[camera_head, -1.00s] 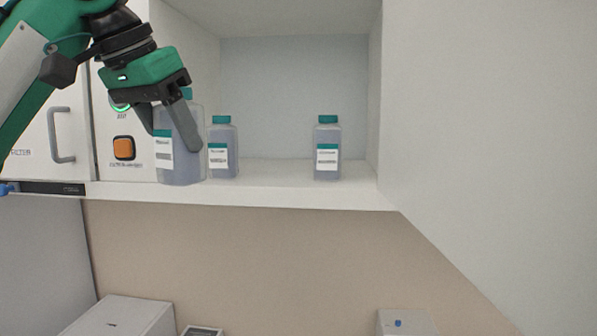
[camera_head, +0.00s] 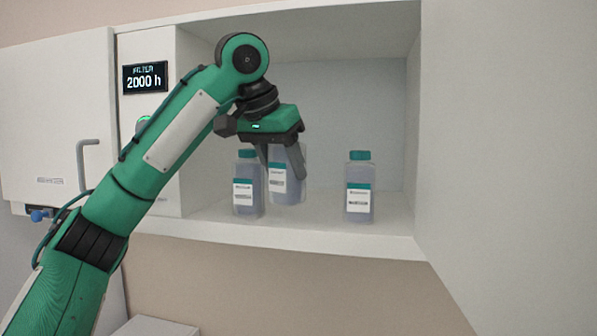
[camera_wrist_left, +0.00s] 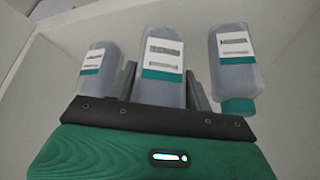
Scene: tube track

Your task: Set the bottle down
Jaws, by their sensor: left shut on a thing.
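The held bottle (camera_head: 286,185) is a clear, squarish bottle with grey-blue contents and a white and teal label. My left gripper (camera_head: 284,165) is shut on its upper part from above, and the bottle hangs upright inside the open cabinet. Its base appears slightly above the shelf (camera_head: 330,232); a gap is hard to judge. Its cap is hidden by the gripper. The held bottle also shows between the fingers in the left wrist view (camera_wrist_left: 162,55). My right gripper is not in view.
A similar teal-capped bottle (camera_head: 247,190) stands close to the left of the held one. Another bottle (camera_head: 358,190) stands to the right, with free shelf between. The cabinet's side wall (camera_head: 413,130) bounds the right. A filter display (camera_head: 145,77) is on the left panel.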

